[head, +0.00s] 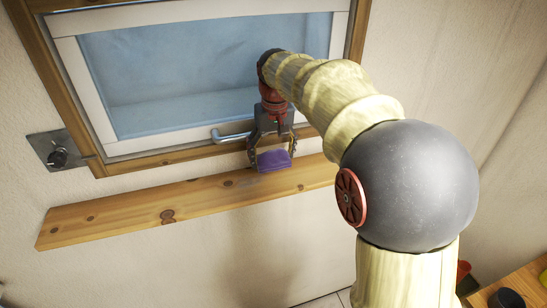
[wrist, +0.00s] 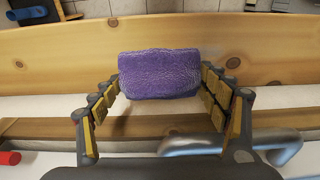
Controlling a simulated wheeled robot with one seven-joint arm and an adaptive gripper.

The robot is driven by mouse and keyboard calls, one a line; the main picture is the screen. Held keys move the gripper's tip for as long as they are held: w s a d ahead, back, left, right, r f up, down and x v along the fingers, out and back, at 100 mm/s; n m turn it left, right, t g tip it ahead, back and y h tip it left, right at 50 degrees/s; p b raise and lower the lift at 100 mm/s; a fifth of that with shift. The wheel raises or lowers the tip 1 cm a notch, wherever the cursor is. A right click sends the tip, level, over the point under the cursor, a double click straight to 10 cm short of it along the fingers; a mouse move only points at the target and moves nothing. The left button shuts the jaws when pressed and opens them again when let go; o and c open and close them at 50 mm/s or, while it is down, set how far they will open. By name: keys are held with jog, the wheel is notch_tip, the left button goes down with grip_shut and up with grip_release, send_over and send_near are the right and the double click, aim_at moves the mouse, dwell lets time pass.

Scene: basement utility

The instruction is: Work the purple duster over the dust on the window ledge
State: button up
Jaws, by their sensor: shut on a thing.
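The purple duster (head: 273,159) is a small block held between the fingers of my gripper (head: 272,148). In the wrist view the duster (wrist: 160,72) sits squarely between the two yellow-padded fingers (wrist: 160,80). It is over the wooden window ledge (head: 120,216), toward the right part that shows. The ledge also fills the upper wrist view (wrist: 60,62). I cannot tell whether the duster touches the wood. No dust stands out clearly; any under the duster is hidden. My arm hides the ledge's right end in the head view.
A metal window handle (head: 231,136) sticks out close to my gripper, and shows at the lower right of the wrist view (wrist: 225,145). The window (head: 180,70) is behind. The ledge to the left is clear. A wall plate with a knob (head: 57,156) is far left.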

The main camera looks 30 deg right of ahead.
jog(key=shift+a+r+p, duration=0.2)
jog(key=shift+r+p, duration=0.25)
jog(key=shift+r, duration=0.5)
jog(key=shift+d+r, duration=0.15)
jog(key=shift+r, duration=0.15)
